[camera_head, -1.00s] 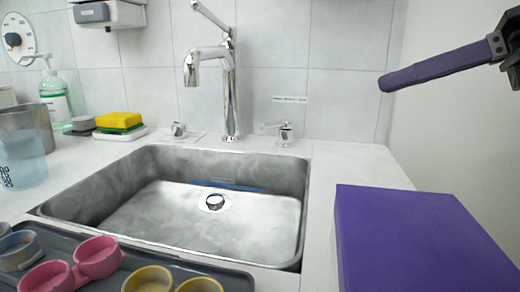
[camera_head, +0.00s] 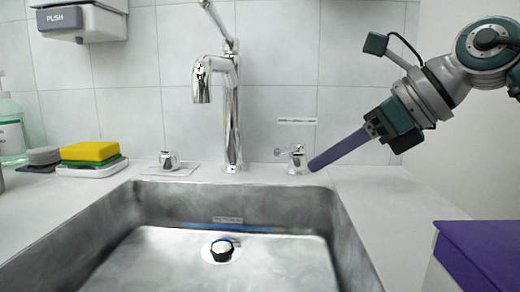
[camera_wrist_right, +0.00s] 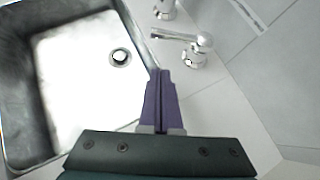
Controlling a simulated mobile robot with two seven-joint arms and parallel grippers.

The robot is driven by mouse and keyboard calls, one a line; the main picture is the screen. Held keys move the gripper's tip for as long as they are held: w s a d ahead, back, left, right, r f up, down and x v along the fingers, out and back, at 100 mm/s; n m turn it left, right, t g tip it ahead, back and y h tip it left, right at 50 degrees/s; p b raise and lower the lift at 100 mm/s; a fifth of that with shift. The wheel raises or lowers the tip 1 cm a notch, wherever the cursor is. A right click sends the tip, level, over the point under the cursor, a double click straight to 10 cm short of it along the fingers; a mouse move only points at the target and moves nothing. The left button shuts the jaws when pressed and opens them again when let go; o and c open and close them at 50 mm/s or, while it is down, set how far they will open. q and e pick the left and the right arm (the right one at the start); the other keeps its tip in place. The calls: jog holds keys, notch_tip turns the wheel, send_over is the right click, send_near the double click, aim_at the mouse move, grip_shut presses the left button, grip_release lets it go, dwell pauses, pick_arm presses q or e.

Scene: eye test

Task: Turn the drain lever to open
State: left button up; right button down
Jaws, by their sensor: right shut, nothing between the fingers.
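A small chrome lever (camera_head: 297,160) stands on the counter right of the tap, its handle pointing left; the wrist view shows it too (camera_wrist_right: 195,48). A label above it is too small to read. The round drain (camera_head: 221,250) in the sink floor shows a dark-sided plug with a bright top. My right gripper (camera_head: 312,166) has long purple fingers, shut together and empty, with tips close to the lever's right side in the head view. In the wrist view, the fingertips (camera_wrist_right: 160,72) show a gap to the lever. My left gripper is out of view.
The tall chrome tap (camera_head: 231,110) stands left of the lever. A small chrome knob (camera_head: 168,160) is further left, beside sponges (camera_head: 90,152). The metal sink (camera_head: 345,240) lies in front.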

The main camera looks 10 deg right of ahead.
aim_at(284, 154)
jog(key=shift+w+a+r, duration=0.25)
jog(key=shift+w+a, duration=0.4)
jog(key=shift+w+a+r, duration=0.25)
jog(key=shift+w+a, duration=0.35)
jog(key=shift+w+a+r+p, duration=0.2)
jog(key=shift+w+a+p, duration=0.15)
jog(key=shift+a, duration=0.15)
jog(key=shift+f, duration=0.15)
jog(key=shift+a, duration=0.1)
jog(key=shift+s, duration=0.1)
